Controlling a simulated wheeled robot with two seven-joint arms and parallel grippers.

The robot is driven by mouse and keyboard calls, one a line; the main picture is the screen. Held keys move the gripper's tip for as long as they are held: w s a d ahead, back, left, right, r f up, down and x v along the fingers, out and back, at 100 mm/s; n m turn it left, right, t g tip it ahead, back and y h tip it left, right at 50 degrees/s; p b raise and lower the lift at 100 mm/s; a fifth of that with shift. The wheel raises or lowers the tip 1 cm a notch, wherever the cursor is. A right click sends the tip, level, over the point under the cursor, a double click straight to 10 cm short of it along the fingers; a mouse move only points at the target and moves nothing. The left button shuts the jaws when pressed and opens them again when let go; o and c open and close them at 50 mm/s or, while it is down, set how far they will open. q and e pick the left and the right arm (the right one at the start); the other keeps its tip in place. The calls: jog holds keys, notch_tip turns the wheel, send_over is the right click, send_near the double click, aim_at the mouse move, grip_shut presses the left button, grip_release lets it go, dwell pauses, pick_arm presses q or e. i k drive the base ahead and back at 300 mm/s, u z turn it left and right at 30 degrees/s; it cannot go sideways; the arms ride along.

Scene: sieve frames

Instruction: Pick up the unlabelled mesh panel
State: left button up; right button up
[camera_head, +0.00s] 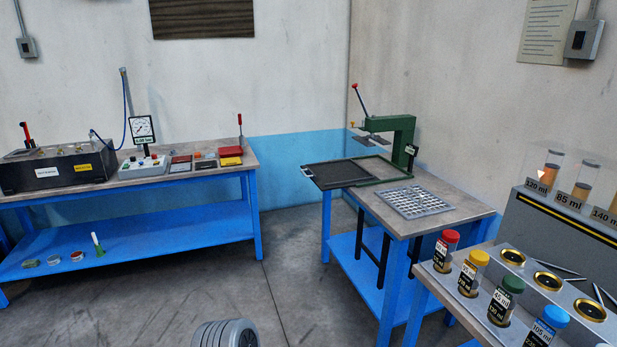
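A light grey panel with a grid of openings (414,202) lies flat on the front right part of the middle blue-legged table (455,212). I see no label on it. A dark framed panel (341,174) lies at the left of the same table, with its left end out past the tabletop edge. It is too small to tell whether it is mesh or bears a label.
A green press (402,130) with a red-tipped lever stands behind the panels. At right, a bench holds colour-capped jars (446,250) and a grey stand (600,230). A long bench (200,166) with instruments stands at left. Floor between is clear.

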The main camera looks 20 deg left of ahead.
aim_at(409, 188)
jog(key=u, duration=0.2)
jog(key=k, duration=0.85)
jog(key=u, duration=1.15)
jog(key=i, duration=1.95)
jog(key=z, duration=0.45)
jog(key=i, duration=1.85)
jog(key=z, duration=1.9)
jog(key=i, duration=0.95)
jog(key=z, duration=0.95)
